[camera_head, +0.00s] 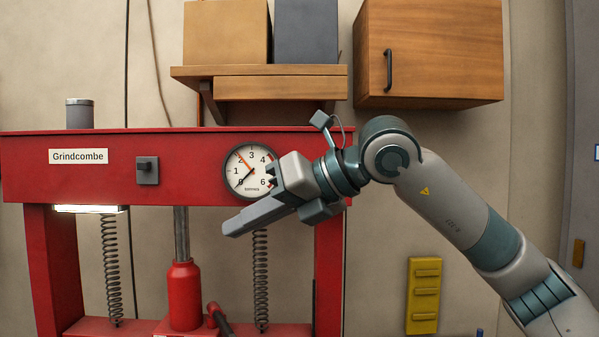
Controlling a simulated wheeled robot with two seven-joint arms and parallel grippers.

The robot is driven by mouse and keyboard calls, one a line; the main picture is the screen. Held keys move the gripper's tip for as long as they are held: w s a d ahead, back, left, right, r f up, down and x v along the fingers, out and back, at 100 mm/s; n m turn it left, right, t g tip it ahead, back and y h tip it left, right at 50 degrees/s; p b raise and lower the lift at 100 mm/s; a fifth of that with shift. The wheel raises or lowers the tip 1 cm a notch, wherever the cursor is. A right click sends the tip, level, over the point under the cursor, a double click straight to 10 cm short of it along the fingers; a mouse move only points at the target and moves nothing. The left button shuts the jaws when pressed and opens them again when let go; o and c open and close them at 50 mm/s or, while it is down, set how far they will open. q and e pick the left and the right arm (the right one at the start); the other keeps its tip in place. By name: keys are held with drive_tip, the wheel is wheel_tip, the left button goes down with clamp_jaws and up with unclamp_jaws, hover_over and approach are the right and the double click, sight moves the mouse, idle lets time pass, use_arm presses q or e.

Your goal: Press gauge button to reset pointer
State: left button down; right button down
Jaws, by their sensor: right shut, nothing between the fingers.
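The round gauge (245,182) has a white face and black rim and is set in the front of the red press beam. Its orange pointer (244,159) points up and left, between 2 and 3. A dark pointer points down and left, near the 0. My right gripper (230,229) is shut and empty, its fingertips below the gauge and to its left in the picture. The gripper body covers the gauge's right edge. I cannot make out a button on the gauge. My left gripper is not in view.
The red press (90,185) fills the left side, with a dark switch (147,170) on its beam. A red jack (185,295) and springs (111,270) stand below. A wooden shelf (280,88) and cabinet (430,55) hang above. A yellow rack (424,295) is at the lower right.

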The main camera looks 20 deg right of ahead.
drive_tip(key=w+d+r+m+t+h, duration=0.1)
drive_tip(key=d+r+m+t+h, duration=0.2)
drive_tip(key=d+r, duration=0.4)
drive_tip(key=d+t+h, duration=0.1)
drive_tip(key=d+h, duration=0.1)
drive_tip(key=d, duration=0.1)
drive_tip(key=shift+d+r, duration=0.3)
drive_tip(key=shift+w, duration=0.2)
drive_tip(key=w+d+p, duration=0.2)
drive_tip(key=w+p, duration=0.2)
drive_tip(key=w, duration=0.4)
drive_tip(key=shift+d, duration=0.2)
drive_tip(key=shift+w+d, duration=0.1)
drive_tip(key=shift+w, duration=0.25)
idle(1.5)
